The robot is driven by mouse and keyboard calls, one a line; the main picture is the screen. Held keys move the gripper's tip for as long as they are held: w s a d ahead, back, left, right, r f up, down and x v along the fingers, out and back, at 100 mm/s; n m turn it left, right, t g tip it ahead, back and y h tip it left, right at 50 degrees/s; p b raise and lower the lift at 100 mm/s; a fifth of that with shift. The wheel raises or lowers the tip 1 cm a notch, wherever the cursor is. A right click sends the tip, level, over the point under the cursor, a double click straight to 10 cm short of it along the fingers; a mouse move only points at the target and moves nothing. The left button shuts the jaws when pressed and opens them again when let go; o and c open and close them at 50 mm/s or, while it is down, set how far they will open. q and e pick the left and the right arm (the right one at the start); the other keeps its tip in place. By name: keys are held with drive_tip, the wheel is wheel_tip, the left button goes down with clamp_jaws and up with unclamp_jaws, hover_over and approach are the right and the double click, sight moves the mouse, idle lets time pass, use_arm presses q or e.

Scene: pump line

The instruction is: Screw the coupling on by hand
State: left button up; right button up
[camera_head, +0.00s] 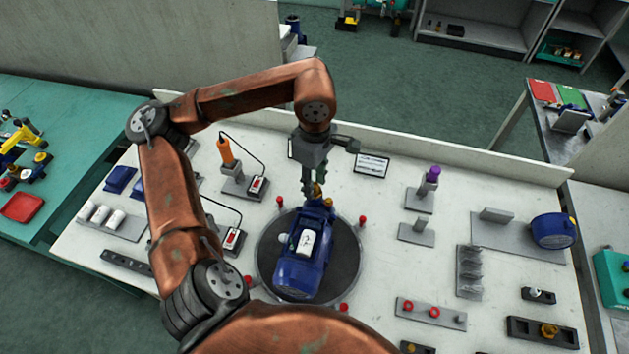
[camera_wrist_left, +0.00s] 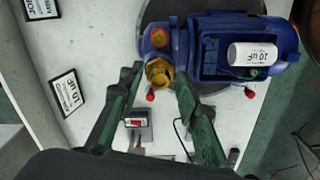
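The blue pump (camera_head: 305,262) lies on a dark round plate (camera_head: 347,270) in the middle of the bench, with a white capacitor (camera_head: 306,242) on top. In the left wrist view, the pump (camera_wrist_left: 212,24) carries a brass hex coupling (camera_wrist_left: 158,73) at its end and an orange-brass fitting (camera_wrist_left: 160,38) beside it. My left gripper (camera_head: 315,190) is down at the pump's far end. Its green fingertips (camera_wrist_left: 158,78) are on either side of the coupling, with narrow gaps showing, so it looks open around it. My right gripper is not in view.
Red pegs (camera_head: 362,221) ring the round plate. Right are a purple-topped stand (camera_head: 432,176), a blue motor part (camera_head: 553,231) and a peg rack (camera_head: 431,312).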

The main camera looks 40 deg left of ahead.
use_arm(q)
drive_tip(key=shift+n+p, duration=0.35)
drive_tip(key=shift+n, duration=1.35)
drive_tip(key=shift+r+n, duration=0.1)
drive_tip(key=shift+n, duration=0.7)
drive_tip(key=shift+n+p, duration=0.35)
drive_tip(key=shift+n, duration=0.55)
drive_tip(key=n, duration=0.3)
drive_tip(key=shift+n+p, duration=0.3)
drive_tip(key=shift+c, duration=0.2)
